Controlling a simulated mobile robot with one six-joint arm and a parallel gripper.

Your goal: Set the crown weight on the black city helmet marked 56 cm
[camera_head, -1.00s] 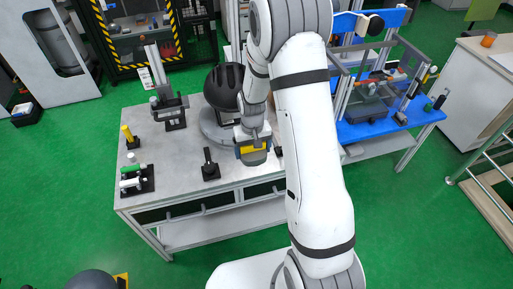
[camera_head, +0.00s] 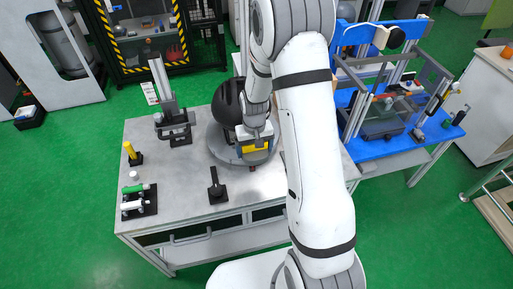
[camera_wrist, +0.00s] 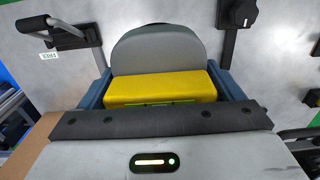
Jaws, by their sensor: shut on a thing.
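A black helmet (camera_head: 227,102) stands on a round grey plate on the bench, partly hidden by my arm; its size mark cannot be read. My gripper (camera_head: 256,147) is just right of and in front of the helmet in the head view, over the plate's near right side. It is shut on the crown weight (camera_head: 256,146), a block with a yellow band. In the wrist view the gripper (camera_wrist: 162,88) has blue fingers on both sides of the weight's yellow band (camera_wrist: 160,87), with a grey rounded part beyond it. Contact between weight and helmet is not visible.
The grey bench (camera_head: 185,205) has a post stand (camera_head: 174,125) at left, a small black upright (camera_head: 217,188) in front, and a rack with green and white cylinders (camera_head: 138,199). A blue bench (camera_head: 375,150) with a framed rig is at right. The bench's left middle is clear.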

